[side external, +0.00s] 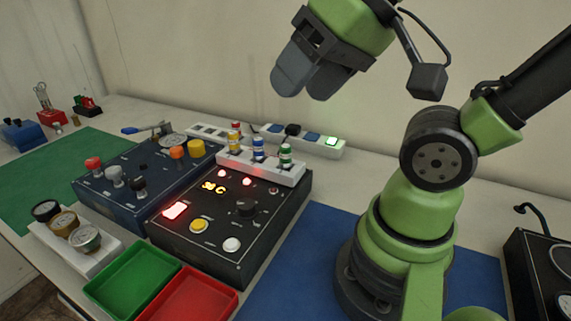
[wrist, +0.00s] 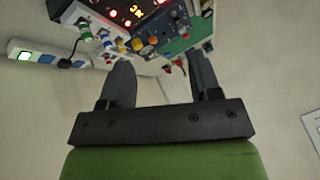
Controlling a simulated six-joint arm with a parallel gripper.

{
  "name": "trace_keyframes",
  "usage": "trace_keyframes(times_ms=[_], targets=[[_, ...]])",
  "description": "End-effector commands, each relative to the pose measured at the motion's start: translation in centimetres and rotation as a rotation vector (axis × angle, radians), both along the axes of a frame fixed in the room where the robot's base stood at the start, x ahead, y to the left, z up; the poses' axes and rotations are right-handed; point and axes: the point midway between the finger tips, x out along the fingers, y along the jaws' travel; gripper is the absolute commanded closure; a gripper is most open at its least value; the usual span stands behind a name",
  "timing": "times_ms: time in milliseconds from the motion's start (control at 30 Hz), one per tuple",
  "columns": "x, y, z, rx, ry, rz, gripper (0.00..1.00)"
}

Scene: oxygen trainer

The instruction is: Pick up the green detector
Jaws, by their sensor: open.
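The green detector (side external: 285,155) is a small cylinder with green and white bands, standing upright in a white rack (side external: 262,168) at the back of the black panel. It also shows in the wrist view (wrist: 86,34) at the upper left, outside the left finger.
A black panel (side external: 232,258) with lit buttons lies in front of the rack. A power strip (side external: 318,143) lies behind it. A blue panel with knobs (side external: 118,213) is to the left. Green (side external: 95,287) and red (side external: 170,306) trays are in front. Space above the rack is clear.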

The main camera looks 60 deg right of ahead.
Motion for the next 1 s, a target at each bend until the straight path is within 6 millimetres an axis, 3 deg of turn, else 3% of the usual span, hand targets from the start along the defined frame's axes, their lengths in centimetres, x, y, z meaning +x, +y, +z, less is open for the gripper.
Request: trace_keyframes(times_ms=[267,500,700,1000], targets=[[5.6,-4.8,-2.4,-0.155,0.233,0.034,0.43],[9.2,-11.0,-7.5,-0.221,0.462,0.125,0.43],[9.9,-14.2,-11.0,-0.221,0.566,0.188,0.43],[9.9,-14.8,-14.8,-0.218,0.591,0.209,0.43]])
